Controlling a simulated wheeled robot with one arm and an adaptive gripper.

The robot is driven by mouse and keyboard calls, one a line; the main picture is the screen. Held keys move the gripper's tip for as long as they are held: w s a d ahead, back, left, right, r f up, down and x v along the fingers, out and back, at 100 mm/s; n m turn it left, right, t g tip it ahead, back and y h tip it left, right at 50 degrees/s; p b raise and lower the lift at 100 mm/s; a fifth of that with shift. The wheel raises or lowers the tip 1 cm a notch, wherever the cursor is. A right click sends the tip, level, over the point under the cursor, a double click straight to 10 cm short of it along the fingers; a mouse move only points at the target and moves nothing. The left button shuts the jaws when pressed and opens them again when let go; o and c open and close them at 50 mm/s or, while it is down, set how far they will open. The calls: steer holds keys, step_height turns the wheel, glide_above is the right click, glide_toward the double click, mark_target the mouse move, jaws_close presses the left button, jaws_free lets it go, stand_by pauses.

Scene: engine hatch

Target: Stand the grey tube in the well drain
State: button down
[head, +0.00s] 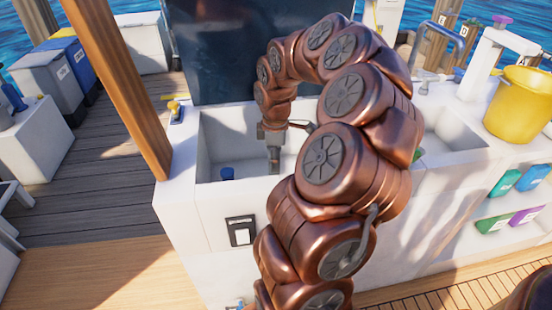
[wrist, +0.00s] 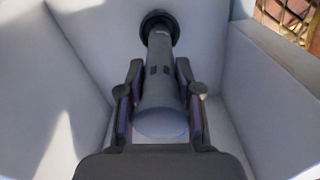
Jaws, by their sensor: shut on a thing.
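My gripper (wrist: 159,68) is shut on the grey tube (wrist: 160,98), with one finger on each side of it in the wrist view. The tube's near end is rounded and pale. Its far end meets a black round ring (wrist: 172,38) low in the well (wrist: 75,85), which looks like the drain. I cannot tell whether the tube is in the ring, or only over it. In the head view my gripper (head: 274,160) points down into the white well (head: 228,125); the tube is hard to make out there.
The well's walls stand close around my gripper. A dark raised panel (head: 230,50) is behind. A wooden post (head: 120,85) stands left. A yellow bucket (head: 520,103) is at right.

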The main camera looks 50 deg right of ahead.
steer(key=shift+f, duration=0.55)
steer(key=c, duration=1.1)
jaws_free()
steer(key=shift+o, duration=0.2)
steer(key=shift+r+p, duration=2.65)
steer(key=shift+r, duration=2.85)
